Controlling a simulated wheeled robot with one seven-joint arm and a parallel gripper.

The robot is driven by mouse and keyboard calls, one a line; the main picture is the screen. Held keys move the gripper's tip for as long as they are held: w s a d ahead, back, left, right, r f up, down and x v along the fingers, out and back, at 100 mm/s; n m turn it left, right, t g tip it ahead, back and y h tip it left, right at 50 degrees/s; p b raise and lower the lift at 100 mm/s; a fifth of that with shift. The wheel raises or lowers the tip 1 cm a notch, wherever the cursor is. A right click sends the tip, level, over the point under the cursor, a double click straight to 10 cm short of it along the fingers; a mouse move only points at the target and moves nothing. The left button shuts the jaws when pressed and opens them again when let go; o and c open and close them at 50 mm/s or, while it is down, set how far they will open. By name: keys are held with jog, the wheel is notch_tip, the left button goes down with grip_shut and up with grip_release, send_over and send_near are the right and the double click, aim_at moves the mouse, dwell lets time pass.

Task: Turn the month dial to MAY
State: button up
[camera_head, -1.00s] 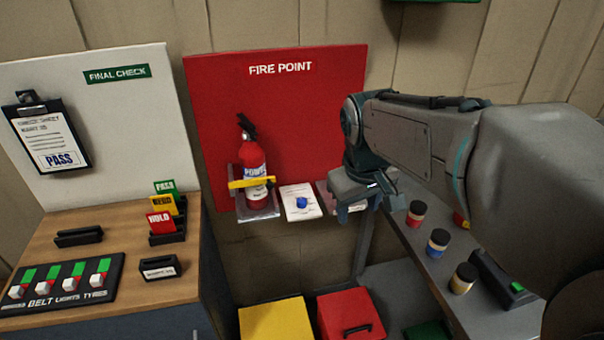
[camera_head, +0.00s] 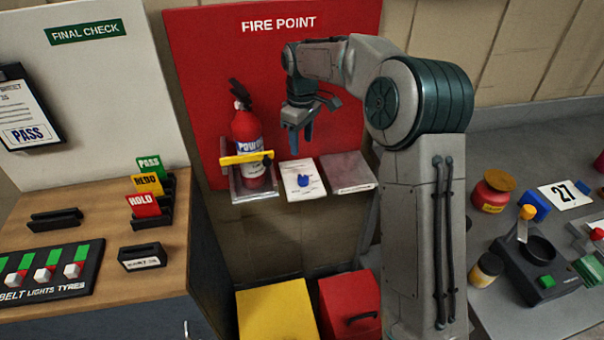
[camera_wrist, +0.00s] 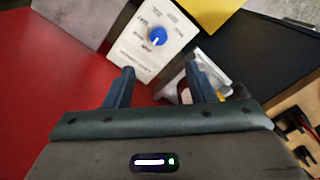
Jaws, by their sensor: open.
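The month dial is a small blue knob (camera_head: 304,181) on a white card-like panel (camera_head: 295,166) below the red FIRE POINT board (camera_head: 345,100). My gripper (camera_head: 297,140) hangs above the panel, fingers down, apart from the knob. In the wrist view my gripper (camera_wrist: 160,80) is open and empty, its fingers on either side below the panel.
A red extinguisher (camera_head: 247,140) with a yellow strap stands in a bracket left of the panel. A grey tray (camera_head: 347,172) is to its right. A yellow box (camera_head: 275,312) and a red box (camera_head: 348,295) stand below. A wooden counter (camera_head: 90,240) is at left.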

aim_at(303, 177)
jog(key=f, duration=0.6)
jog(key=f+p, duration=0.1)
jog(key=f, duration=0.5)
jog(key=shift+d+f, duration=0.2)
jog(key=shift+f, duration=0.2)
jog(key=shift+c, duration=0.2)
jog(key=c, duration=0.9)
